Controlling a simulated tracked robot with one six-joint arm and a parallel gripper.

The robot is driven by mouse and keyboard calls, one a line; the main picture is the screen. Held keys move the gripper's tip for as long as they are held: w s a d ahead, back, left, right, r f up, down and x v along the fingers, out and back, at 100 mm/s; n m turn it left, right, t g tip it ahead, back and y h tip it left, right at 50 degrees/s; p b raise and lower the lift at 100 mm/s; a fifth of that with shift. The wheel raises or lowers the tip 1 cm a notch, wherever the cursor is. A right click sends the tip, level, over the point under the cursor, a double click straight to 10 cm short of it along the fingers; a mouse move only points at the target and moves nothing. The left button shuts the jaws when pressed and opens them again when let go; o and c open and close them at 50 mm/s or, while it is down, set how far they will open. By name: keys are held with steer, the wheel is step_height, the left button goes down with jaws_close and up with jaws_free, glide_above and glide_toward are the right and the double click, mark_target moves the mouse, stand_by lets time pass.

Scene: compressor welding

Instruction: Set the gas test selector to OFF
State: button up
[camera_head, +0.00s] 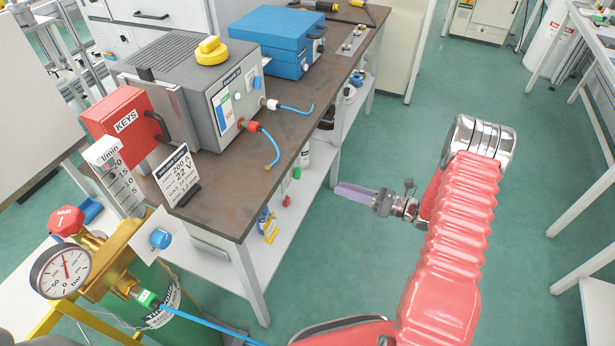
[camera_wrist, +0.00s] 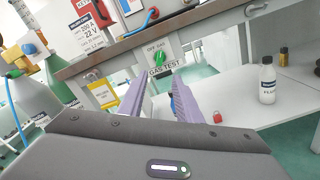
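The gas test selector is a green knob (camera_wrist: 159,59) on a white panel marked OFF and GAS, with a GAS TEST label under it, below the bench edge in the wrist view. Its pointer is too small to read for certain. I cannot make it out in the head view. My gripper (camera_wrist: 160,82) has two purple fingers, apart with nothing between them, pointing toward the panel from below and short of the knob. In the head view my gripper (camera_head: 341,189) is over the floor, right of the bench, with its fingers pointing left.
The bench top (camera_head: 212,187) carries a grey welding unit (camera_head: 185,85), a red KEYS box (camera_head: 124,125) and a blue case (camera_head: 277,40). A gas cylinder (camera_head: 178,312) with gauge stands front left. A white bottle (camera_wrist: 267,82) stands on the lower shelf. Green floor lies open around my arm.

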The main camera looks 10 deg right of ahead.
mark_target(297, 173)
steer(key=shift+a, duration=0.1)
steer(key=x, duration=1.3)
steer(key=shift+w+a, duration=0.3)
steer(key=shift+c, duration=0.5)
jaws_close()
steer(key=shift+d, duration=0.1)
